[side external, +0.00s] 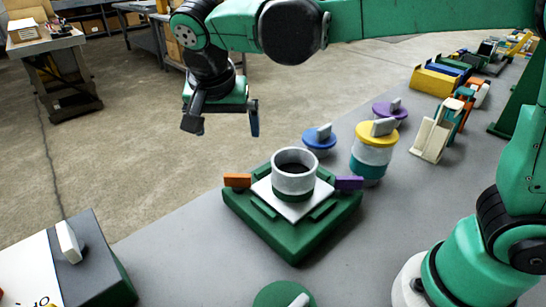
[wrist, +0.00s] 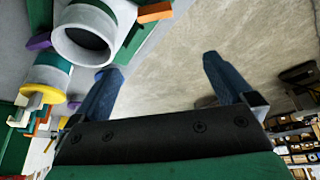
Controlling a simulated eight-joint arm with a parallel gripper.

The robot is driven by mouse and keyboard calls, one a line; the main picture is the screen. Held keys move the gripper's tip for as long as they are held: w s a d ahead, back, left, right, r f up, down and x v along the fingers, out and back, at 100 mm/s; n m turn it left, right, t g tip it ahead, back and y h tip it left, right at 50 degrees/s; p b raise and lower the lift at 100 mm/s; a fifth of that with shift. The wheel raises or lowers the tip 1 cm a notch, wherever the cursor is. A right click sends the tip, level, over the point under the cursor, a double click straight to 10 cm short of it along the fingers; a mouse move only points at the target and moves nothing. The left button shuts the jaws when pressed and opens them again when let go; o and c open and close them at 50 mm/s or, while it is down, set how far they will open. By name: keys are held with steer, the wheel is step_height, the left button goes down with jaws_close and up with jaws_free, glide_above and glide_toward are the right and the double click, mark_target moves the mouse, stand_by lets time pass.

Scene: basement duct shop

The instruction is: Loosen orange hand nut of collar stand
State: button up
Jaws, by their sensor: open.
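The collar stand has a green base (side external: 292,232) with a white plate and an upright pale ring collar (side external: 294,174). An orange hand nut (side external: 237,181) sticks out at its left side and a purple one (side external: 349,183) at its right. In the wrist view the orange nut (wrist: 154,12) is at the top, beside the collar (wrist: 84,36). My gripper (side external: 222,128) is open and empty, in the air above and left of the stand.
A yellow-topped cylinder (side external: 372,155), a blue knobbed lid (side external: 319,138) and a purple one (side external: 390,111) stand behind the stand. A green knobbed lid (side external: 284,297) lies in front. A grey block with a white handle (side external: 78,255) is at left. Table left of the stand is clear.

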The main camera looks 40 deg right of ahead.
glide_above(237, 176)
steer(key=s+a, duration=0.2)
steer(key=f, duration=0.7)
steer(key=shift+w+d, duration=0.2)
steer(key=shift+w, duration=0.05)
steer(key=shift+x, duration=2.85)
steer(key=c, duration=1.3)
